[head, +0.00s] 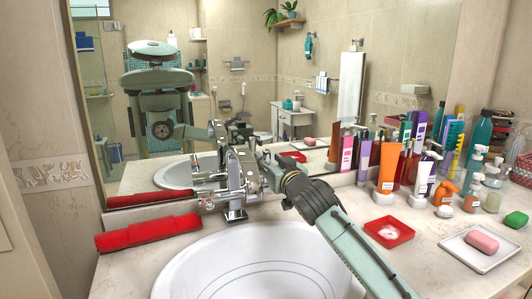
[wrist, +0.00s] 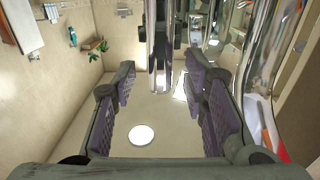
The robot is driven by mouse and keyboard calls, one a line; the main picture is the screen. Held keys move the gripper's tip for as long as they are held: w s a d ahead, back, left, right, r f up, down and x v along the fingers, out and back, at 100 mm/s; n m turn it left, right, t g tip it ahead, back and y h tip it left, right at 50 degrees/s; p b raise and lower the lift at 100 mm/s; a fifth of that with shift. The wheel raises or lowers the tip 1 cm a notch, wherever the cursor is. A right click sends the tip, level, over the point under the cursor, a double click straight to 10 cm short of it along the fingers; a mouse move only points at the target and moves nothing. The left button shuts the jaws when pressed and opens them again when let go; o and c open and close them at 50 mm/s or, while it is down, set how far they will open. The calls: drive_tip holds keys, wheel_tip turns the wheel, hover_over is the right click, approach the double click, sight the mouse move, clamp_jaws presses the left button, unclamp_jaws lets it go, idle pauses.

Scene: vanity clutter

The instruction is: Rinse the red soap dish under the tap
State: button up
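The red soap dish (head: 405,238) is a shallow square dish on the counter, right of the basin, with a pale patch inside. The chrome tap (head: 236,208) stands behind the white basin (head: 190,270). My arm reaches from the lower right to the tap. My gripper (wrist: 162,88) is open in the wrist view, its two purple-padded fingers wide apart with nothing held. A chrome tap post (wrist: 158,50) shows between and beyond the fingers; I cannot tell whether they touch it. In the head view the fingertips are hard to separate from the chrome.
A folded red towel (head: 148,233) lies left of the basin. Bottles, including an orange tube (head: 387,170), crowd the back right. A mirror (head: 220,100) stands close behind the tap.

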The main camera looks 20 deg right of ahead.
drive_tip(key=shift+w, duration=1.3)
drive_tip(key=shift+c, duration=0.4)
clamp_jaws()
